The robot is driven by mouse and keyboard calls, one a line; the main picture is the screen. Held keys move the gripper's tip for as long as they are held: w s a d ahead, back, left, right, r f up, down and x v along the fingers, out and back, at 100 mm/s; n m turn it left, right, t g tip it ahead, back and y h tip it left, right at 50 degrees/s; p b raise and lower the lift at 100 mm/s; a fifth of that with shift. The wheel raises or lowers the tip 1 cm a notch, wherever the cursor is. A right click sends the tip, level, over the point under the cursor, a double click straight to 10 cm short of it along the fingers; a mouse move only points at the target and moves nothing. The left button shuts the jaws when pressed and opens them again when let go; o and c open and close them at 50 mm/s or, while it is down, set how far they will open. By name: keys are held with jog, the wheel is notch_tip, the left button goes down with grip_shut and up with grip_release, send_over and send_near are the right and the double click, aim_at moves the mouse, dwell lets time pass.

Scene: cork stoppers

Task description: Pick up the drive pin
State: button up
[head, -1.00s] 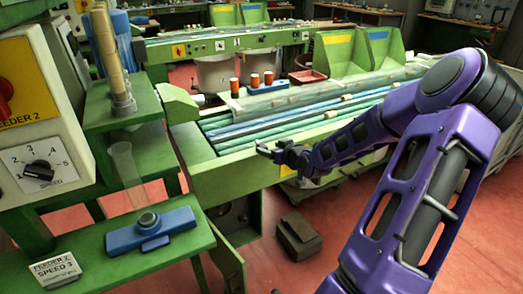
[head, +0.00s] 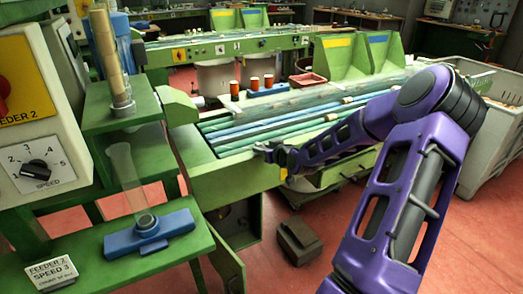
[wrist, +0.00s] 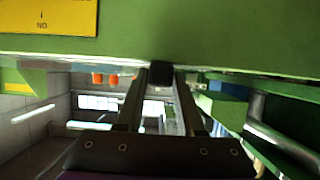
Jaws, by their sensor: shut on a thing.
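My gripper (head: 262,149) is at the left end of my outstretched purple arm, above the green front panel of the conveyor machine (head: 225,185). In the wrist view both fingers (wrist: 161,72) close on a small dark block, which I take to be the drive pin (wrist: 160,69). Only its dark end shows between the fingertips, close to a green panel (wrist: 210,35) in the picture. I cannot tell whether the pin touches that panel. In the head view the pin is too small to make out.
A green stand at left carries a blue feeder base (head: 150,233) with a clear tube and a stack of corks (head: 107,55). A brown box (head: 299,242) lies on the red floor. A pale crate (head: 490,130) stands at right behind my arm.

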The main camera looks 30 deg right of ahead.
grip_shut()
jog(key=shift+r, duration=0.1)
notch_tip(320, 180, up, 10)
jog(key=shift+f+p, duration=0.1)
jog(key=shift+p, duration=1.15)
